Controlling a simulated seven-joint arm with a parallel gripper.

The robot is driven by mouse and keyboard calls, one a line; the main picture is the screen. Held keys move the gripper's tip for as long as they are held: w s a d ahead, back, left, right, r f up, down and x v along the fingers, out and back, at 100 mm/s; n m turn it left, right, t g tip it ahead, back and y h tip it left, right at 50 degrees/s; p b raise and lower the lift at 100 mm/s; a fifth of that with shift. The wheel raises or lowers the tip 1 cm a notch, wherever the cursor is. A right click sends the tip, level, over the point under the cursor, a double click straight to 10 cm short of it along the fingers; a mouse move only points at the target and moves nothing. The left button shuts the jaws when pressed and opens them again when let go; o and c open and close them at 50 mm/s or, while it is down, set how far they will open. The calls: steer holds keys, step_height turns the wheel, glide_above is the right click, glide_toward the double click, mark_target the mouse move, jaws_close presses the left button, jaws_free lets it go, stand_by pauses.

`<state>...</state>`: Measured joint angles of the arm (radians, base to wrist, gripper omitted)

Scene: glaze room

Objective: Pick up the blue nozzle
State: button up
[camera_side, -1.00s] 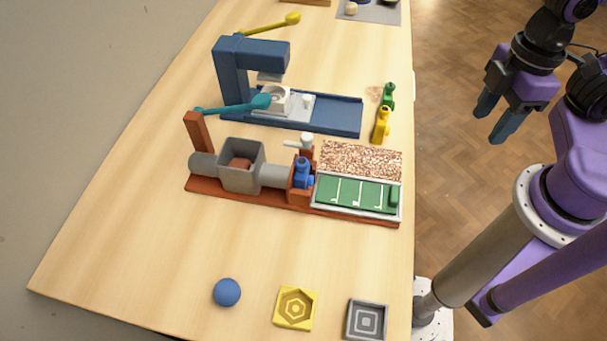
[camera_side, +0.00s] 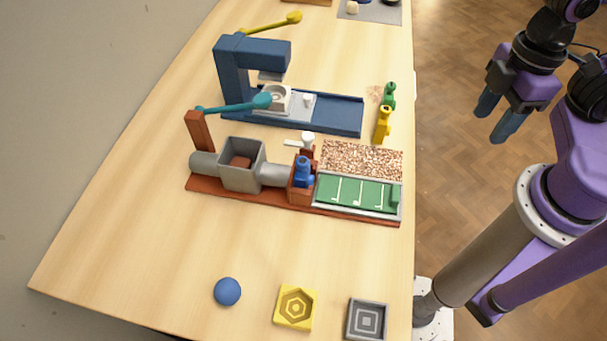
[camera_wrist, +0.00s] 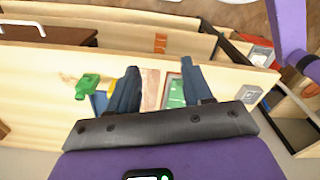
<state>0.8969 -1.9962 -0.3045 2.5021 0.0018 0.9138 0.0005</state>
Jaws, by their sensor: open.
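The blue nozzle (camera_side: 303,172) sits upright in a red-brown holder (camera_side: 301,195) at the end of the grey barrel of the nearer machine, on the wooden table. I cannot make it out in the wrist view. My gripper (camera_side: 495,116) is open and empty, off the table's right edge above the floor, well to the right of the nozzle. Its two dark blue fingers also show apart in the wrist view (camera_wrist: 158,88).
A green tray (camera_side: 354,193) and a speckled panel lie right of the blue nozzle.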

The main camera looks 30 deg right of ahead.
steer(key=shift+o, duration=0.3)
steer(key=shift+o, duration=0.6)
